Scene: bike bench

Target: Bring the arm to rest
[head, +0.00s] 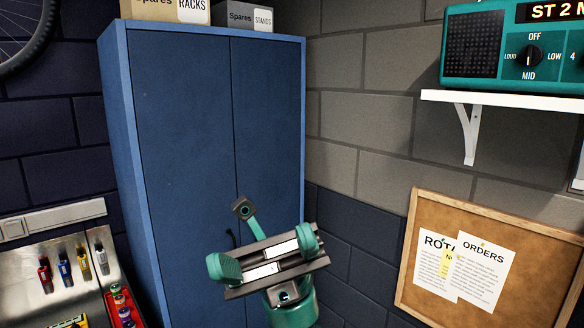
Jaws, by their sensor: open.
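My gripper (268,258), teal and dark grey with pale strips, shows at the lower middle of the head view. It is raised in front of the blue cabinet (185,150). It looks open, and I see nothing held in it. A teal link of my arm shows just behind and above it. The rest of the arm is hidden or out of the picture.
Boxes labelled Spares (243,17) sit on the cabinet. At right are a white shelf (510,101) with a teal radio (485,45) and a cork board (425,210). At lower left, a metal panel (25,262) holds several small coloured tools beside a red tray (122,295).

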